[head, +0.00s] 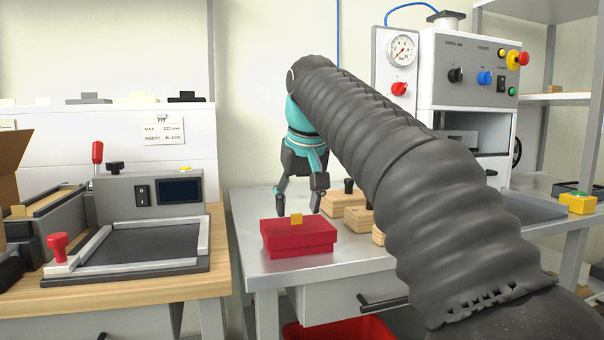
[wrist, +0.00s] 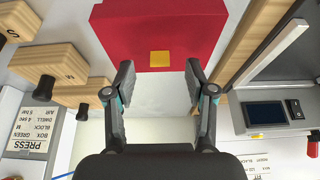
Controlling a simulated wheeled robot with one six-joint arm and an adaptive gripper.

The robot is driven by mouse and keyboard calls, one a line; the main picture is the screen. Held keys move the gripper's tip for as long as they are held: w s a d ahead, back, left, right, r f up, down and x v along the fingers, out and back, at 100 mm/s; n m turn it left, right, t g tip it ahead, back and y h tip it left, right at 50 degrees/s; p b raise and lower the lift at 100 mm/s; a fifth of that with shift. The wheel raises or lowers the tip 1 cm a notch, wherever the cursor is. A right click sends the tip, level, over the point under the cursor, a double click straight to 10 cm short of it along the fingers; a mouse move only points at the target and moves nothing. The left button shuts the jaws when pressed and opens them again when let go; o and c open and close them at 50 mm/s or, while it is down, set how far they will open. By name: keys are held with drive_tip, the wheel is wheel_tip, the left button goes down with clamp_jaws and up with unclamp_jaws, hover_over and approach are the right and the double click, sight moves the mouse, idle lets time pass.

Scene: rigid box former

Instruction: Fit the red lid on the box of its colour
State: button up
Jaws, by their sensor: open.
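A red lid (head: 288,228) with a small yellow grip (head: 296,219) lies level on a red box (head: 300,252) on the grey table. A narrow seam shows between them; I cannot tell whether the lid is fully down. In the wrist view the red lid (wrist: 130,30) fills the top middle, its yellow grip (wrist: 160,58) at the near edge. My gripper (head: 301,212) is open and empty, pointing down just behind and above the lid. In the wrist view the yellow grip lies between and beyond the fingertips of my gripper (wrist: 160,70).
Wooden blocks with black knobs (head: 345,209) stand right of the box, close to my gripper. A press machine (head: 470,90) is behind at right. A heater-like device (head: 150,225) stands on the wooden bench at left. A red bin (head: 340,330) is below the table.

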drive_tip(key=a+v, duration=0.1)
drive_tip(key=v, duration=0.8)
drive_tip(key=s+d+f+m, duration=0.1)
drive_tip(key=s+d+f, duration=0.3)
drive_tip(key=d, duration=0.3)
drive_tip(key=s+d+f, duration=0.3)
drive_tip(key=s+f, duration=0.3)
drive_tip(key=f, duration=0.4)
drive_tip(key=s+d+f+m, duration=0.1)
drive_tip(key=s+d+f, duration=0.2)
drive_tip(key=s+f, duration=0.4)
drive_tip(key=s+d+f+m+t+h, duration=0.1)
drive_tip(key=s+d+f, duration=0.2)
drive_tip(key=f, duration=1.2)
drive_tip(key=s, duration=0.3)
drive_tip(key=shift+s, duration=0.25)
drive_tip(key=shift+d, duration=0.15)
